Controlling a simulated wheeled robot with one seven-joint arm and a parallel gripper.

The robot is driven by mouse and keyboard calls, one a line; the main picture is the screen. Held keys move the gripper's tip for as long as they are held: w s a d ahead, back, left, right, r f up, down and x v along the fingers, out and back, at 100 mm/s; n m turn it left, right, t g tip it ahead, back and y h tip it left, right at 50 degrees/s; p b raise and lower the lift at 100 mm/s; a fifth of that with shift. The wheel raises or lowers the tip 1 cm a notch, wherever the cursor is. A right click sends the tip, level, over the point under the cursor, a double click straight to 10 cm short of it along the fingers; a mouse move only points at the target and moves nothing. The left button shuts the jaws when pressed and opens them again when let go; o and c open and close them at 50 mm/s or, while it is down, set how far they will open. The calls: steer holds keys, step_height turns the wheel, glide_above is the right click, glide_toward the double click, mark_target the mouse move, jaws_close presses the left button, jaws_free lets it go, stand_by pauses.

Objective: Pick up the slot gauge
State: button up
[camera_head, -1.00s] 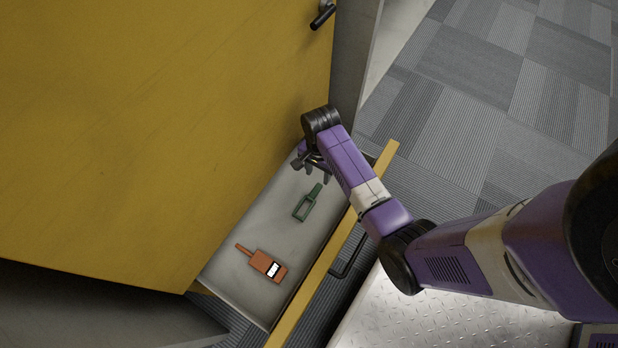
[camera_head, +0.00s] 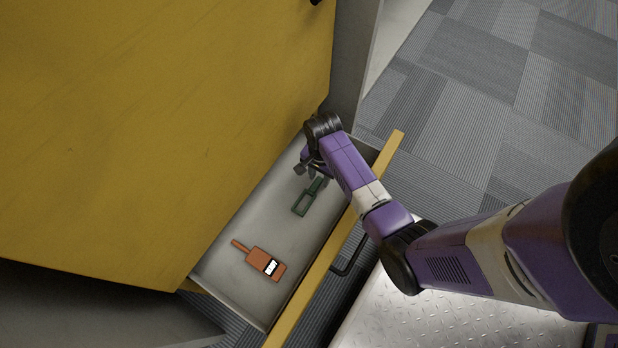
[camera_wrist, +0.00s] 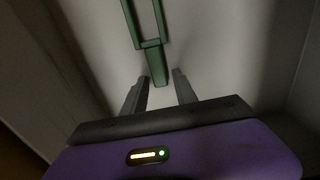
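The slot gauge appears to be the green tool with an open rectangular frame and a short handle (camera_head: 302,204), lying flat in the open drawer. It also shows in the wrist view (camera_wrist: 152,44), with its handle pointing toward my gripper. My gripper (camera_head: 313,175) is inside the drawer at the handle end of the green tool.
An orange handheld device with a white display (camera_head: 264,264) lies in the near part of the drawer (camera_head: 228,275). The drawer's yellow front (camera_head: 318,282) with a black handle is on the right. A large yellow surface (camera_head: 150,130) borders the left. Bare drawer floor lies between the two items.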

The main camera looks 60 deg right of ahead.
jaws_close()
